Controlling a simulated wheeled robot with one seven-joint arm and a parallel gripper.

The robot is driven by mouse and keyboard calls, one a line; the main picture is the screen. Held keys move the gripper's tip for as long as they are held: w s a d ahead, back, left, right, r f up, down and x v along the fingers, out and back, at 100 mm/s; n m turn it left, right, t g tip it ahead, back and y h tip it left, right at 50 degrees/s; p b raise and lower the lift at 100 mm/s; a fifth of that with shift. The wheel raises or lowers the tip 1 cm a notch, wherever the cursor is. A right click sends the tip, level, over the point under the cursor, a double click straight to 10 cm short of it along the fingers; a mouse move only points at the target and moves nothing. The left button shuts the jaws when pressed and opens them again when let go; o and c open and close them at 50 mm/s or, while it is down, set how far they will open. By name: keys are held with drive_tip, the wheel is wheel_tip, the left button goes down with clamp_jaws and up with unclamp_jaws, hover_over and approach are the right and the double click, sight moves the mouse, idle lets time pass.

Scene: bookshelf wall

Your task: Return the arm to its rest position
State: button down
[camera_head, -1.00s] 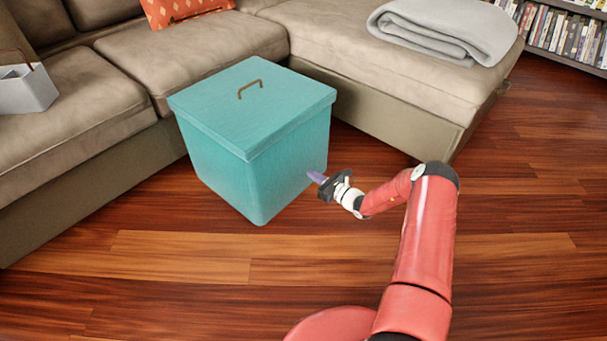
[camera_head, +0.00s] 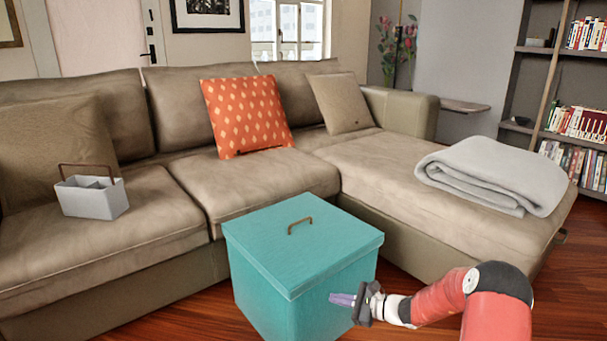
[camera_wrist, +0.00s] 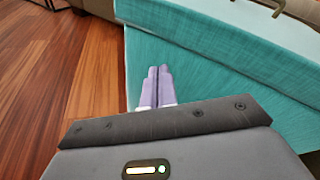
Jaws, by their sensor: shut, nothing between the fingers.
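My arm is red with a white wrist and reaches in from the lower right of the head view. My gripper (camera_head: 342,299) points left, in front of the right side of the teal box. Its two purple fingers lie together with nothing between them. In the wrist view the closed fingers (camera_wrist: 158,84) show against the teal box's side wall. I cannot tell whether the fingertips touch the box.
The lidded teal box (camera_head: 275,255) stands on the wood floor (camera_wrist: 60,80) before a beige sectional sofa (camera_head: 250,190). A grey basket (camera_head: 95,203), an orange pillow (camera_head: 247,115) and a folded grey blanket (camera_head: 490,175) are on the sofa. A bookshelf (camera_head: 545,85) stands right.

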drive_tip(key=s+a+r+n+g+h+p, duration=0.35)
drive_tip(key=s+r+n+g+h, duration=0.25)
drive_tip(key=s+r+n, duration=0.85)
drive_tip(key=s+d+r+n+t+h+p, duration=0.2)
drive_tip(key=s+d+r+h, duration=0.2)
drive_tip(key=s+r, duration=0.5)
drive_tip(key=s+d+r+n+t+h+p, duration=0.2)
drive_tip(key=s+r, duration=0.7)
drive_tip(key=s, duration=0.6)
drive_tip(key=shift+d+r+t+h, duration=0.3)
drive_tip(key=shift+d+h, duration=0.6)
drive_tip(key=shift+d, duration=0.2)
drive_tip(key=shift+s, duration=0.1)
